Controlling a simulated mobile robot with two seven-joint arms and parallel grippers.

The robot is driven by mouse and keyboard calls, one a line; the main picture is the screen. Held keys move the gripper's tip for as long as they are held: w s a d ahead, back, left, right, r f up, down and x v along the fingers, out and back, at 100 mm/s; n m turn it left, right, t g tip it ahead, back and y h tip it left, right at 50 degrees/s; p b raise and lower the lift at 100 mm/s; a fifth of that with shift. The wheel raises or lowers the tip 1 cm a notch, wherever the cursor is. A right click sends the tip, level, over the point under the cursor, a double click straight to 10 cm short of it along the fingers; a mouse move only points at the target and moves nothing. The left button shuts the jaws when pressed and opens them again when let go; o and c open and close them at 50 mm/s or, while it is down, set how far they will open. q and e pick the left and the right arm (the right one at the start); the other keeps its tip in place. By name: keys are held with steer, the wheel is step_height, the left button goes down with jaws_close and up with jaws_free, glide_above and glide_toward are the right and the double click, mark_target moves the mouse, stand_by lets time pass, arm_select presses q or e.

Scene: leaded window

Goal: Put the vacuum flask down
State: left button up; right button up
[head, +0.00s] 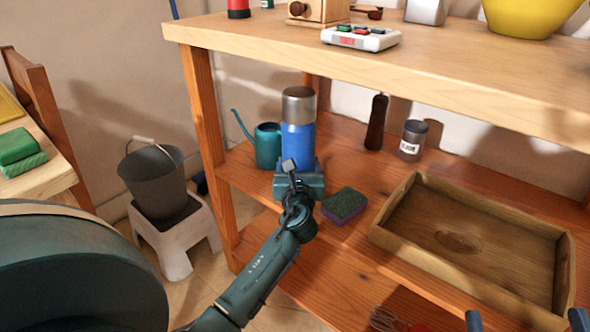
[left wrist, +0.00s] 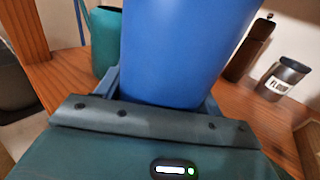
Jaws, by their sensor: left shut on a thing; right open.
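The vacuum flask (head: 298,140), blue with a silver cap, is upright over the middle shelf (head: 340,165) of the wooden rack. My left gripper (head: 300,172) is shut on its lower part. The flask's blue body (left wrist: 185,50) fills the middle of the left wrist view between the fingers. My gripper hides its base, so I cannot tell if it touches the shelf. My right gripper (head: 526,321) is open at the bottom right edge, with only its fingertips showing.
A teal watering can (head: 267,145) stands just left of the flask. A green and purple sponge (head: 344,205) lies to the right. A wooden tray (head: 411,267), a labelled jar (head: 411,142) and a dark brown grinder (head: 376,122) are further right.

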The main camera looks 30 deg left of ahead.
arm_select(q)
steer(key=shift+r, duration=0.15)
steer(key=o, duration=1.3)
steer(key=shift+f, duration=0.2)
steer(key=shift+c, duration=0.2)
